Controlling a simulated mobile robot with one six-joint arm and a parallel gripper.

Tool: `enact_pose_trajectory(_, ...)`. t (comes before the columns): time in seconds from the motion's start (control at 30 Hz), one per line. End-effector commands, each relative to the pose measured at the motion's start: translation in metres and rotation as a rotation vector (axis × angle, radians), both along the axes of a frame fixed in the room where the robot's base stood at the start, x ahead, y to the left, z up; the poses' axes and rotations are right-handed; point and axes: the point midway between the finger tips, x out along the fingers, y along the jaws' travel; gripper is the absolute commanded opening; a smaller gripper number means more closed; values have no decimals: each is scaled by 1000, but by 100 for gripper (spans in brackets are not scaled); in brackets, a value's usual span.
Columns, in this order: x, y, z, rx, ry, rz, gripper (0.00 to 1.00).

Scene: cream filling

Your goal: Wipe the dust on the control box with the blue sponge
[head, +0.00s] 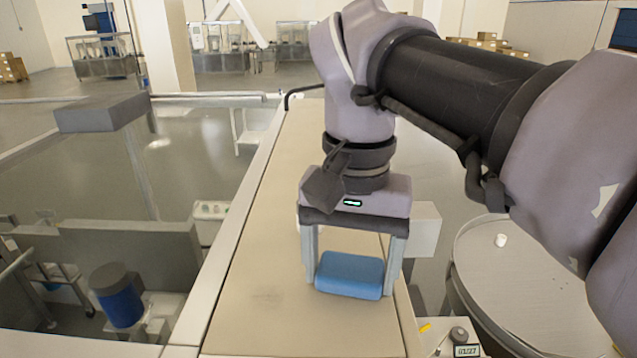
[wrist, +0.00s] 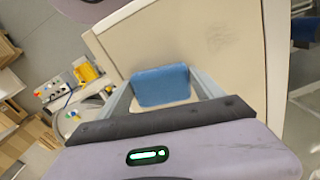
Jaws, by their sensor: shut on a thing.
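The blue sponge (head: 350,275) is held between the two fingers of my gripper (head: 348,284), which is shut on it and points down. In the wrist view the sponge (wrist: 160,84) sits between the fingertips of my gripper (wrist: 162,92). It is over the right part of the beige top of the control box (head: 250,230). I cannot tell whether it touches the top. A faint dark dust patch (head: 267,295) lies on the top, left of the sponge. The dust patch also shows in the wrist view (wrist: 219,36), up and right of the sponge.
A glass-like panelled area with machinery, including a blue cylinder (head: 120,303), lies left of the box. A round grey table (head: 510,270) with a small white piece stands at the right. A small panel with a display (head: 466,350) is at the front right. The box top around the dust is clear.

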Motion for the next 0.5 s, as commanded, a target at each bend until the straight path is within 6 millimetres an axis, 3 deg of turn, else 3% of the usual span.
enact_pose_trajectory(0.5, 3, 40, -1, 0, 0, 4, 44)
